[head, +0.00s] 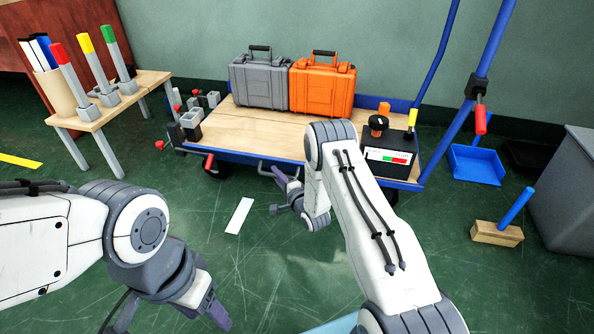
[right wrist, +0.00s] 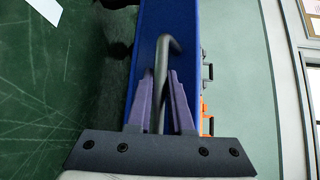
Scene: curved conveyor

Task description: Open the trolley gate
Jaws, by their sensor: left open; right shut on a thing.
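The trolley has a wooden deck (head: 250,130) with a blue front edge (head: 245,158). A grey bent bar handle (head: 264,168) stands out from that edge. My right gripper (head: 279,176) is at this handle, partly hidden by my own arm. In the right wrist view its purple fingers (right wrist: 160,105) are shut on the grey handle (right wrist: 160,72), in front of the blue panel (right wrist: 185,25). My left gripper (head: 219,310) is open and empty, low over the floor and apart from the trolley.
On the deck stand a grey case (head: 259,82), an orange case (head: 322,88) and a black box with a gauge (head: 388,150). A small wooden table (head: 150,82) is at left.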

